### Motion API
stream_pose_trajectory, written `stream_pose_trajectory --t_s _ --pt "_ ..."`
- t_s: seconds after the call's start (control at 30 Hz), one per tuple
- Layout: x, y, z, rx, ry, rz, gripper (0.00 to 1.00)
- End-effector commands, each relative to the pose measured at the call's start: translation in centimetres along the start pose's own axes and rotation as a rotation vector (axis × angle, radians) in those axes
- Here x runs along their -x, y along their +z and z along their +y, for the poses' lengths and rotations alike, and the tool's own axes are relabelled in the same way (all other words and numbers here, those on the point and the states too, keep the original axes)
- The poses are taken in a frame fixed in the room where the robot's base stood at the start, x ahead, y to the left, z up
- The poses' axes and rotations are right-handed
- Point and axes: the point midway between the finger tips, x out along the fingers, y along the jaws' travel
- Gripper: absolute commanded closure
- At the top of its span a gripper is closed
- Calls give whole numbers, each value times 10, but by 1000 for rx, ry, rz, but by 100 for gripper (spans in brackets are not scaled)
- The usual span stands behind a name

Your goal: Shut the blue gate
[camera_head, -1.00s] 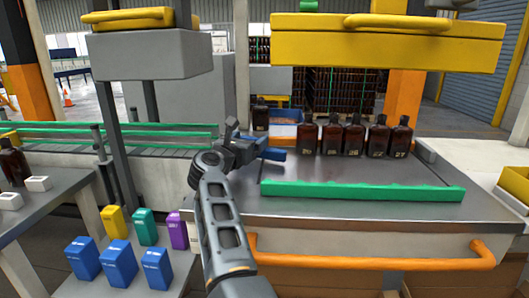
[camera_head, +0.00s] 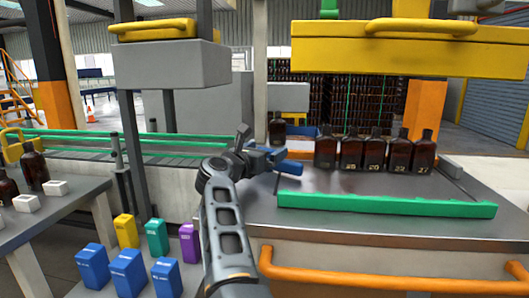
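The blue gate appears as a short blue bar (camera_head: 287,167) at the left end of the grey worktop, left of the row of amber bottles. A thin post shows under it. My gripper (camera_head: 262,152) is at the left end of this bar, very close to it. I cannot tell whether it touches the bar. The fingers are small and partly hidden by my own wrist, so their opening is unclear. How far the gate stands open or shut is also unclear.
Several amber bottles (camera_head: 374,152) stand in a row on the worktop, behind a green rail (camera_head: 386,205). One more bottle (camera_head: 277,129) stands farther back. A yellow-fronted hood (camera_head: 400,49) hangs above. An orange handrail (camera_head: 390,282) runs along the front. Coloured boxes (camera_head: 128,272) sit lower left.

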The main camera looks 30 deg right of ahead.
Motion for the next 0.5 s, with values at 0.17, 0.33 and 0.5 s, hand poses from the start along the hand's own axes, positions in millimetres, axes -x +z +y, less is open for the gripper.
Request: stream_pose_trajectory --t_s 0.17,0.33,0.5 --pt "5 -1 0 0 0 0 0" --pt "28 -2 1 -1 2 0 0" --pt "56 -2 1 -1 2 0 0"
